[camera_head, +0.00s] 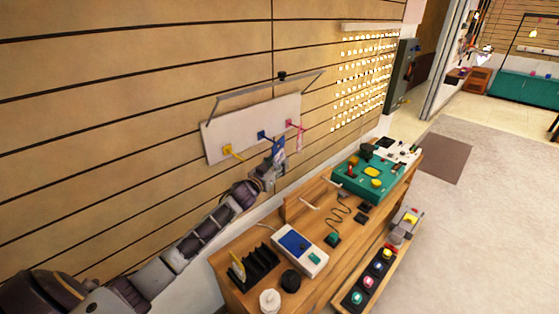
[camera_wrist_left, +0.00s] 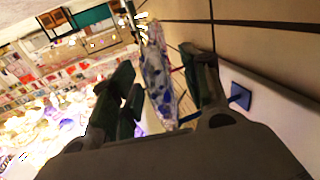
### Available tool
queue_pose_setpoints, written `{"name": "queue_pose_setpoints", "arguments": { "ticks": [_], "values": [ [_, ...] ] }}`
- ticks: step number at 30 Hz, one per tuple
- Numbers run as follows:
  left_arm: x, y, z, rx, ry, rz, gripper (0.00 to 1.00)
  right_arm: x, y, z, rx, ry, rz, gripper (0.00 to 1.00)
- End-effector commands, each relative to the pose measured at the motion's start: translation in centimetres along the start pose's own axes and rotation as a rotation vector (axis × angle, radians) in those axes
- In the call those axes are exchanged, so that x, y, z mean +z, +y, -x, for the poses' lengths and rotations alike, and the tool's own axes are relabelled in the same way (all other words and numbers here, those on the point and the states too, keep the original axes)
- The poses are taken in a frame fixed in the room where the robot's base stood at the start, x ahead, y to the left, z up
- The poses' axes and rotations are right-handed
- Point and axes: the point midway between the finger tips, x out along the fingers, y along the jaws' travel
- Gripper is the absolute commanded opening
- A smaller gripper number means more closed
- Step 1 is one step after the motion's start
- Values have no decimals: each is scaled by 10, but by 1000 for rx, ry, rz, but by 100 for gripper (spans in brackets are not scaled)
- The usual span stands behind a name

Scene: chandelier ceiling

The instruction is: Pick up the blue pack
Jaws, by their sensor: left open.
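The blue pack (camera_head: 278,147) hangs at the blue hook (camera_head: 262,135) on a white wall board (camera_head: 228,118). My left gripper (camera_head: 273,168) is just below the pack, in front of the board. In the left wrist view the pack (camera_wrist_left: 157,80), shiny with blue and white print, lies between the two spread dark fingers of my left gripper (camera_wrist_left: 163,65). The fingers are open and do not look closed on it. The blue hook's square base (camera_wrist_left: 240,95) shows to the right of the fingers. My right gripper is in neither view.
Yellow (camera_head: 227,149) and pink (camera_head: 290,124) hooks sit on either side of the blue one. A wooden bench (camera_head: 240,235) below carries a blue-white device (camera_head: 300,250), a black rack (camera_head: 254,264) and a green kit (camera_head: 370,178).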

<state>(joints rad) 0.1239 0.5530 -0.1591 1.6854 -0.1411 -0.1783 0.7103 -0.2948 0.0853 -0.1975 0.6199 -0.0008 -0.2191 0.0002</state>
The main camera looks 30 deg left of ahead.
Motion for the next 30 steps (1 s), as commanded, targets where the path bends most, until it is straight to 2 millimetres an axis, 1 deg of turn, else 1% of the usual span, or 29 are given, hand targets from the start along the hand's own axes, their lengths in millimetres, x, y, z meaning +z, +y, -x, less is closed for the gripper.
{"name": "queue_pose_setpoints", "arguments": {
  "ticks": [6, 11, 16, 23, 30],
  "values": [
    [0, 0, -12, 0, 0, -1, 46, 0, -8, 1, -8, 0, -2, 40],
    [0, 0, -14, 0, 0, -1, 46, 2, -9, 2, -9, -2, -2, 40],
    [0, 0, -14, 0, 0, -1, 46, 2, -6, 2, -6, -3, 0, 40],
    [0, 0, -14, 0, 0, -1, 46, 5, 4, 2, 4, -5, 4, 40],
    [0, 0, -14, 0, 0, -1, 16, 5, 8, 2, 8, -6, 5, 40]
  ]
}}
